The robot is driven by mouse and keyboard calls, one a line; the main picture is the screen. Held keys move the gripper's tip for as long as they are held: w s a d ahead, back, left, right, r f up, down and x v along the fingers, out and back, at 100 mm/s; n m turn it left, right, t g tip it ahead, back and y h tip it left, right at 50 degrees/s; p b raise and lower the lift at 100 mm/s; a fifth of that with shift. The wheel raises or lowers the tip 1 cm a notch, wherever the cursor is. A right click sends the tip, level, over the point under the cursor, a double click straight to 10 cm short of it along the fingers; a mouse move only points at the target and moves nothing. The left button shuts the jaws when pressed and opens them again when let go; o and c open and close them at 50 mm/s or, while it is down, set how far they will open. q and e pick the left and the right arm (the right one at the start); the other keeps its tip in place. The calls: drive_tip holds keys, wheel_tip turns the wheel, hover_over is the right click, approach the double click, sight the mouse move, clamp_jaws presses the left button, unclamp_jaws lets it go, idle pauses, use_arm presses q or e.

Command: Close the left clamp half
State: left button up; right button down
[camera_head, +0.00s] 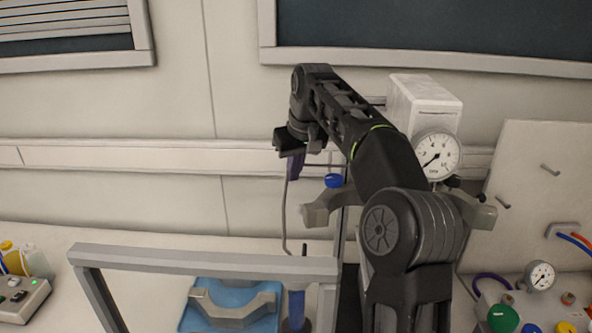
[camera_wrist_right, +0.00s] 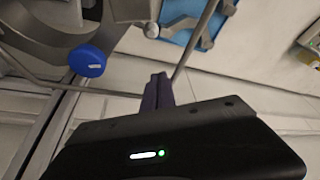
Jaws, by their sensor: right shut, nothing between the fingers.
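A grey clamp half (camera_head: 322,207) juts out on the left of the reactor, behind my right arm. Another grey clamp piece (camera_head: 482,211) shows on the right side. My arm hides the middle between them, so I cannot tell how far apart they stand. My right gripper (camera_head: 295,167), with purple fingers, points down above and to the left of the left clamp half, apart from it. In the wrist view its fingers (camera_wrist_right: 157,92) are together and empty. A blue knob (camera_head: 333,181) stands just above the left half; a blue knob (camera_wrist_right: 87,60) also shows in the wrist view.
A pressure gauge (camera_head: 437,155) is on the reactor under a white box (camera_head: 424,98). A grey frame (camera_head: 205,259) stands at the front. Behind it a blue tray (camera_head: 187,322) holds a grey curved part (camera_head: 235,308). A panel with valves (camera_head: 540,275) is at right.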

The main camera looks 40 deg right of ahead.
use_arm(q)
drive_tip(key=shift+r+p, duration=0.1)
drive_tip(key=shift+p, duration=0.35)
use_arm(e)
drive_tip(key=f, duration=0.1)
drive_tip(key=s+f, duration=0.1)
drive_tip(key=f, duration=0.1)
drive_tip(key=s+f, duration=0.1)
drive_tip(key=f, duration=0.1)
drive_tip(key=shift+s+a+f, duration=0.1)
drive_tip(key=shift+a+f, duration=0.1)
drive_tip(key=shift+f, duration=0.05)
use_arm(q)
drive_tip(key=shift+s, duration=0.15)
use_arm(e)
drive_tip(key=shift+a, duration=0.1)
